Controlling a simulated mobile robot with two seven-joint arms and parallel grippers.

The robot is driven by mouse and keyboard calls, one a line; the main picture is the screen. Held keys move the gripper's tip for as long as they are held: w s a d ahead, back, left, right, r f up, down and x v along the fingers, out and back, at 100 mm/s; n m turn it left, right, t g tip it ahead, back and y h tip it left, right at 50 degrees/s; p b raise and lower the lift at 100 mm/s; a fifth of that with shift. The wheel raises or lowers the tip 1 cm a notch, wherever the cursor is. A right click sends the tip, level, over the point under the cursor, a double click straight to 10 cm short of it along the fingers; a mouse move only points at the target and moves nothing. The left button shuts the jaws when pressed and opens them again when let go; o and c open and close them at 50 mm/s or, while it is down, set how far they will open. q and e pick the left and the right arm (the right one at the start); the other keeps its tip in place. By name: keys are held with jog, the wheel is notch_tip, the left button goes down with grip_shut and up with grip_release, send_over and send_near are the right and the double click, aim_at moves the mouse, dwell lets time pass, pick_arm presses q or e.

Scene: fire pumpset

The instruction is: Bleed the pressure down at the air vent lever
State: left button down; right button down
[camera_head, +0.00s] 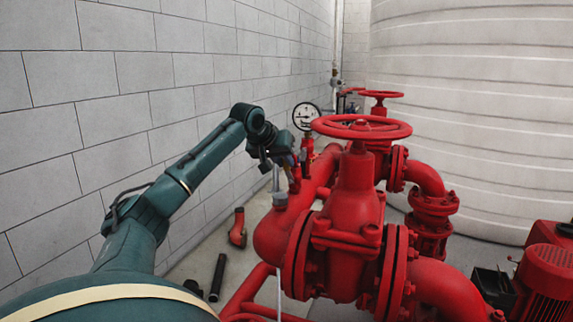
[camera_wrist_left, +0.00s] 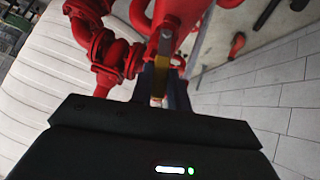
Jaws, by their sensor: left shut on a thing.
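My left gripper (camera_head: 282,164) reaches in from the left and is at the small fittings on top of the red pipe (camera_head: 270,238). In the left wrist view my left gripper (camera_wrist_left: 163,98) is shut on a narrow yellowish and grey strip, the air vent lever (camera_wrist_left: 163,60). The lever runs from between the fingers up against the red pipework. In the head view the gripper hides the lever. A round white pressure gauge (camera_head: 306,116) with a dark rim stands just right of and behind the gripper. My right gripper does not show.
A large red handwheel (camera_head: 361,127) on a red gate valve (camera_head: 352,210) stands close right of the gripper. A block wall (camera_head: 130,90) runs along the left. A red elbow (camera_head: 238,229) and a black pipe (camera_head: 218,277) lie on the floor. A pale tank (camera_head: 480,120) stands behind.

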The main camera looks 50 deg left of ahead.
pick_arm(q)
jog(key=shift+w+d+r+m+g+y+b, duration=0.1)
jog(key=shift+w+d+m+g+y+b, duration=0.1)
jog(key=shift+d+m+g+y+b, duration=0.15)
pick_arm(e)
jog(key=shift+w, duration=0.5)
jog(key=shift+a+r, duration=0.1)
pick_arm(q)
jog(key=c, duration=1.5)
grip_release()
jog(key=shift+o, duration=0.8)
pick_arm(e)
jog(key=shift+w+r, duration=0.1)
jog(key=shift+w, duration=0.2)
pick_arm(q)
jog(key=b+v, duration=0.1)
jog(key=v, duration=1.2)
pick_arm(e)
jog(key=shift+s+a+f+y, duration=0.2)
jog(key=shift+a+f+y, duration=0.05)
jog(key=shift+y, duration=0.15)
